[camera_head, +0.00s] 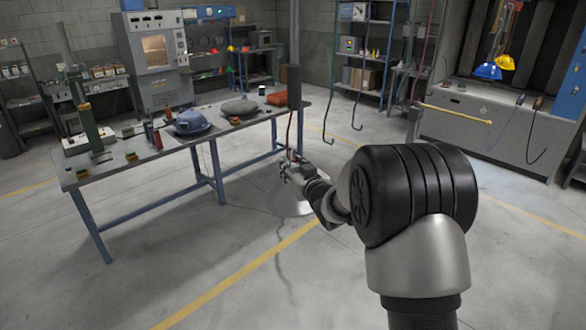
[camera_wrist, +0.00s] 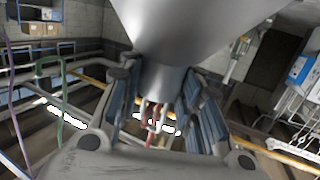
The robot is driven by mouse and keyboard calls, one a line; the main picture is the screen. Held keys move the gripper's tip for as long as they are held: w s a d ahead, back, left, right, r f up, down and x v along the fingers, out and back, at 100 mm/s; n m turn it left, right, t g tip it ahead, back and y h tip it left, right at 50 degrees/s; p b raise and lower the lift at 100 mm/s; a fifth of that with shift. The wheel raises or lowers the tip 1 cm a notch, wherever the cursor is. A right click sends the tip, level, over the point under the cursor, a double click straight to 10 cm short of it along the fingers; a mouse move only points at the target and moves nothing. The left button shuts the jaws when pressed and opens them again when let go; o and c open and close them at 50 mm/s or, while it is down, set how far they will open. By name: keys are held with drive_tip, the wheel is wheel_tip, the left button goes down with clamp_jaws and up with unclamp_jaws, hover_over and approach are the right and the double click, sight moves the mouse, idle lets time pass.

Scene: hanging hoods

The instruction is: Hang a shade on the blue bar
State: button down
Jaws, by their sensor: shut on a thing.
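My gripper (camera_head: 292,168) is shut on a silver cone-shaped shade (camera_head: 290,203), off the right end of the workbench. In the wrist view the shade (camera_wrist: 195,25) fills the top middle, its narrow neck between the fingers of my gripper (camera_wrist: 155,108). In the wrist view a green hooked bar (camera_wrist: 63,95) and a purple bar (camera_wrist: 13,125) show at the left.
The workbench (camera_head: 150,172) holds a blue-grey hood (camera_head: 191,122), a grey hood (camera_head: 240,106) and tools. A blue shade (camera_head: 488,71) and a yellow shade (camera_head: 505,62) hang at the back right. A yellow bar (camera_head: 455,113) juts out there. The floor right of the bench is mostly free.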

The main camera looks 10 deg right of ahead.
drive_tip(key=shift+f+b, duration=1.3)
drive_tip(key=shift+b, duration=0.1)
drive_tip(key=c, duration=1.1)
unclamp_jaws()
drive_tip(key=shift+o, duration=0.2)
drive_tip(key=shift+s, duration=0.1)
drive_tip(key=s+d+r+m+g+h+b, duration=0.1)
drive_tip(key=s+d+g+h+b, duration=0.15)
drive_tip(key=s, duration=1.05)
drive_tip(key=s+d+m+g+h+b, duration=0.1)
drive_tip(key=s+d+g+h, duration=0.2)
drive_tip(key=s, duration=1.1)
drive_tip(key=s+a+f+g+b, duration=0.1)
drive_tip(key=s+f+g, duration=0.2)
drive_tip(key=s, duration=0.9)
drive_tip(key=s+a+f+g+y+b, duration=0.1)
drive_tip(key=s+f+g+b, duration=0.1)
drive_tip(key=s, duration=0.9)
drive_tip(key=shift+s+a+f+m+g, duration=0.15)
drive_tip(key=shift+s+f+m+g, duration=0.3)
drive_tip(key=shift+f, duration=0.35)
